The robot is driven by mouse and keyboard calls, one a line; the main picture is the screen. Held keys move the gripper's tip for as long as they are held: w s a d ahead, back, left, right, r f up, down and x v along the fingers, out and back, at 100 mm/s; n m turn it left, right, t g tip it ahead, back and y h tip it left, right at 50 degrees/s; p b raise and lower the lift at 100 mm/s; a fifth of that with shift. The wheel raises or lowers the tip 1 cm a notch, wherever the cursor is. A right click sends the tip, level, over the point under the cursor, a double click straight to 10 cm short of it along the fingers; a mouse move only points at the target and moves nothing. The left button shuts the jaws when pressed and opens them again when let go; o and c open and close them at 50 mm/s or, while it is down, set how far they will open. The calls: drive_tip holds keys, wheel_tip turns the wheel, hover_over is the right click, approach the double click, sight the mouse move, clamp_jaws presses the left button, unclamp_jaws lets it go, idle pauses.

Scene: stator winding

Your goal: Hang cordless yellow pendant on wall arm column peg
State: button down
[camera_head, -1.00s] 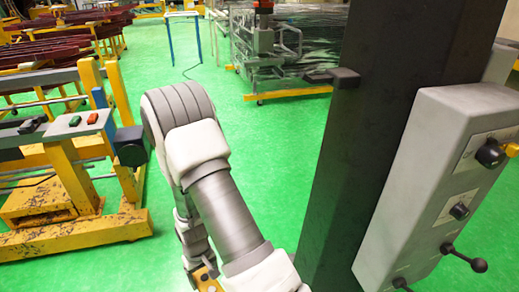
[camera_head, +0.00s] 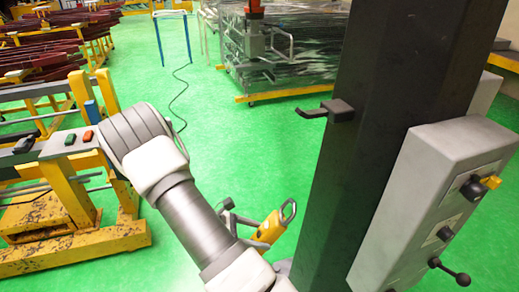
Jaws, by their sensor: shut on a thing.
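The yellow pendant (camera_head: 270,228) has a grey loop at its upper end and is tilted to the right. My gripper (camera_head: 240,222) is shut on it, beside my arm and left of the dark column (camera_head: 370,130). My arm hides part of the gripper and the pendant's lower end. The black peg (camera_head: 325,110) sticks out to the left from the column, above the pendant, with a small upturned tip. Nothing hangs on it.
A grey control box (camera_head: 435,190) with knobs and levers is fixed on the column's right side. A yellow frame with a button panel (camera_head: 75,138) stands at the left. A wrapped pallet load (camera_head: 290,50) stands behind. Green floor (camera_head: 240,140) is open between them.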

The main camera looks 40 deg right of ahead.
drive_tip(key=w+d+r+n+t+h+p, duration=0.2)
drive_tip(key=w+d+r+n+h+p, duration=0.15)
drive_tip(key=r, duration=0.65)
drive_tip(key=w+d+r+n+t+h+p, duration=0.2)
drive_tip(key=w+d+r+t+h, duration=0.15)
drive_tip(key=r, duration=0.65)
drive_tip(key=s+d+f+b, duration=0.1)
drive_tip(key=d+b, duration=0.1)
drive_tip(key=d, duration=0.4)
drive_tip(key=s+d+f+b, duration=0.1)
drive_tip(key=s+d+b, duration=0.1)
drive_tip(key=d, duration=0.4)
drive_tip(key=shift+s+d+f+g+h+b, duration=0.25)
drive_tip(key=shift+d+g+h+b, duration=0.05)
drive_tip(key=shift+d+g, duration=0.1)
idle(0.6)
drive_tip(key=shift+c, duration=0.2)
unclamp_jaws()
drive_tip(key=shift+o, duration=0.2)
drive_tip(key=shift+a+f, duration=0.1)
